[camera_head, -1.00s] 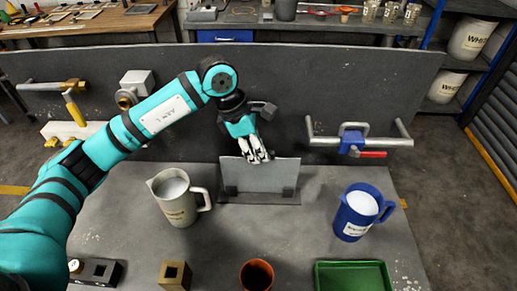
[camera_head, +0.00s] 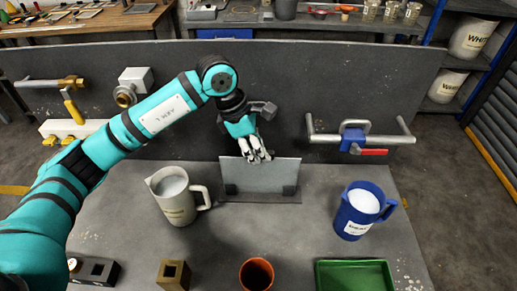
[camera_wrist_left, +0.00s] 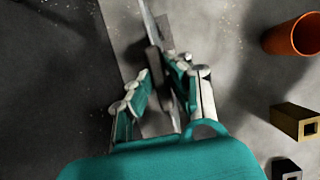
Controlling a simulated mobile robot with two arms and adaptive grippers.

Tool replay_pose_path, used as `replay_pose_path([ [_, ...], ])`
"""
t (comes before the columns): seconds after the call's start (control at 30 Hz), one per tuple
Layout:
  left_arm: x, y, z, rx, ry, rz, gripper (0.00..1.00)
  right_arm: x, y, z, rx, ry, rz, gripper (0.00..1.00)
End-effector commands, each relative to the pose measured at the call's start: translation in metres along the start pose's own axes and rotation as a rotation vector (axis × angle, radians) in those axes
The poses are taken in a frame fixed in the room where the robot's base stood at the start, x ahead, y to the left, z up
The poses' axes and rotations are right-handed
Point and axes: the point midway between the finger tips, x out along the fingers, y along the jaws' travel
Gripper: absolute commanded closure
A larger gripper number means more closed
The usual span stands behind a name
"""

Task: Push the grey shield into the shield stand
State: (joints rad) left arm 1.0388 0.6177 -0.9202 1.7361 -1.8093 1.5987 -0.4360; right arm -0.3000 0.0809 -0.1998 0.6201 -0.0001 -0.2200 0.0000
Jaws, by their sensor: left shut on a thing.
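The grey shield (camera_head: 262,181) is an upright flat panel near the back of the bench in the head view. It stands over the shield stand (camera_head: 262,199), a dark flat base with two dark clips, one near each end of the panel. My left gripper (camera_head: 257,160) is shut on the shield's top edge, near the middle. The left wrist view shows the gripper's fingers (camera_wrist_left: 166,88) on either side of the shield's thin edge (camera_wrist_left: 148,18). Whether the shield's lower edge is fully down in the stand is hard to tell. My right gripper is not in view.
A white pitcher (camera_head: 173,202) stands left of the stand and a blue pitcher (camera_head: 355,215) right of it. An orange cup (camera_head: 256,275), a brass block (camera_head: 174,275) and a green tray (camera_head: 355,284) are at the front. A dark panel with pipes rises behind.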

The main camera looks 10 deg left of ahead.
Motion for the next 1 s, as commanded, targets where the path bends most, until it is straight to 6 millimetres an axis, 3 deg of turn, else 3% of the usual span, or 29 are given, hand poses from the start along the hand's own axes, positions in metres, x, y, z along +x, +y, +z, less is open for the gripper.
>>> replay_pose_path([
  [0.2, 0.0046, 0.0002, -0.0016, 0.000, -0.001, 0.001, 1.00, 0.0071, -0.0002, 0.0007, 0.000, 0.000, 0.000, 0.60],
  [0.23, 0.0035, 0.0002, -0.0012, 0.000, -0.001, 0.001, 0.81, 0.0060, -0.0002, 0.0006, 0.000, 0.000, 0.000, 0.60],
  [0.43, 0.0034, 0.0001, -0.0012, 0.000, -0.001, 0.001, 0.57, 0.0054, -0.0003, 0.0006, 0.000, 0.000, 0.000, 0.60],
  [0.6, 0.0036, 0.0000, -0.0013, 0.000, 0.000, 0.000, 0.57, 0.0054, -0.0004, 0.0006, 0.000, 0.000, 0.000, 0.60],
  [0.73, 0.0044, -0.0002, -0.0019, 0.000, 0.001, -0.001, 0.41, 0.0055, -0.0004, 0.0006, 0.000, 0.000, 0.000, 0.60],
  [1.0, 0.0036, -0.0001, -0.0016, 0.000, 0.000, 0.000, 0.41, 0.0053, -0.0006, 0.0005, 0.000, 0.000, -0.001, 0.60],
])
